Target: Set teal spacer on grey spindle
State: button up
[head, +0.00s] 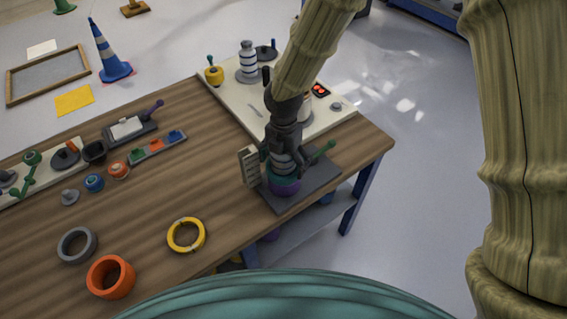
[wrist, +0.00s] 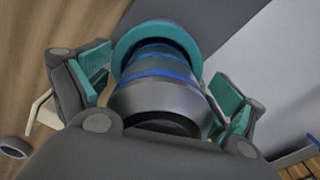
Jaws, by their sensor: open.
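The grey spindle (wrist: 158,98), with blue bands, stands upright on a dark base plate (head: 298,188) at the table's right end. The teal spacer (wrist: 124,48) is around the spindle, low on it. In the head view the teal spacer (head: 283,181) sits just above a purple ring (head: 287,188), partly hidden by my gripper. My gripper (head: 281,160) is over the spindle, pointing down. In the wrist view its teal-padded fingers (wrist: 165,90) are spread on either side of the spindle, with no clear grip on the spacer.
A yellow ring (head: 186,235), an orange ring (head: 111,277) and a grey ring (head: 77,245) lie at the front left. A white board (head: 235,100) with fixtures lies behind.

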notch_tip(320, 180, up, 11)
jog(key=shift+f, duration=0.1)
dwell(0.7)
